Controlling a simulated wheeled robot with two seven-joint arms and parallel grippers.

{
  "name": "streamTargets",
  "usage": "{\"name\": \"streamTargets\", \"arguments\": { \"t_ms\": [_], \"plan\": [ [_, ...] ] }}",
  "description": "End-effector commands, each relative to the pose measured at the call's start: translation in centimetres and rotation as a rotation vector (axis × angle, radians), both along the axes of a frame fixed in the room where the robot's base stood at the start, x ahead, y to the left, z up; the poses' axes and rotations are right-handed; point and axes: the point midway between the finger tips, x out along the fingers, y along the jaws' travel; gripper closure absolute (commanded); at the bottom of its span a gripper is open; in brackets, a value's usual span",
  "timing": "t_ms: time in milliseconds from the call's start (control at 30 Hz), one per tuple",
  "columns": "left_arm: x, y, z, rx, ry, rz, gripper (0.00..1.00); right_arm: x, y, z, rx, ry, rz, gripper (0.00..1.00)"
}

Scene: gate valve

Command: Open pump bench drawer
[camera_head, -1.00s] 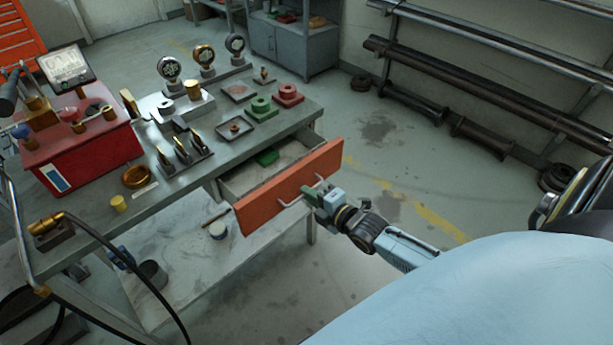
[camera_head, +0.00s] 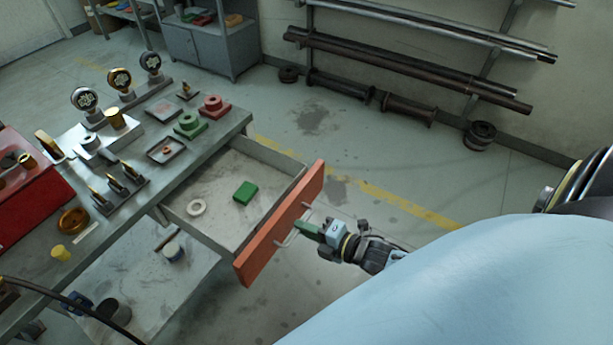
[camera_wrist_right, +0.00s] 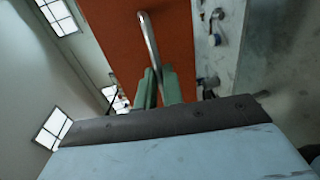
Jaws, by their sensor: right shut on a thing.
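The pump bench drawer (camera_head: 222,221) is pulled well out of the bench, and its inside shows. Its orange front (camera_head: 282,224) carries a pale bar handle (camera_head: 296,226). My right gripper (camera_head: 308,230) is shut on the handle in the head view. In the right wrist view its green fingers (camera_wrist_right: 158,86) close around the lower end of the metal handle (camera_wrist_right: 150,42), in front of the orange panel (camera_wrist_right: 110,30). My left gripper is not in view.
The bench top (camera_head: 165,185) holds gauges, red and green flanged parts, a small tray and pointed brass-tipped pieces. A lower shelf (camera_head: 150,290) lies under the drawer. Pipe racks (camera_head: 400,60) line the back wall. The floor right of the drawer is open, with a yellow line.

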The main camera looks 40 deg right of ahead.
Motion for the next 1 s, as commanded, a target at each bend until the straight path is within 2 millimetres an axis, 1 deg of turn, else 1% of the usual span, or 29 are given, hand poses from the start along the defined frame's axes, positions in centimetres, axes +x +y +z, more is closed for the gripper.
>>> {"name": "streamTargets", "arguments": {
  "t_ms": [433,467,600,1000],
  "plan": [
    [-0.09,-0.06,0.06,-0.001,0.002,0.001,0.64,-0.29,0.10,-0.03,-0.001,0.000,0.006,1.00],
    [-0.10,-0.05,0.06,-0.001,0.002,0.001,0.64,-0.29,0.09,-0.04,-0.001,0.000,0.006,0.87],
    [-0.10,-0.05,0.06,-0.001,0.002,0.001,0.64,-0.27,0.08,-0.03,-0.001,0.000,0.006,0.70],
    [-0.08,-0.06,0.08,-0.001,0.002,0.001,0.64,-0.28,0.03,0.00,-0.001,0.000,0.005,0.70]
  ]
}}
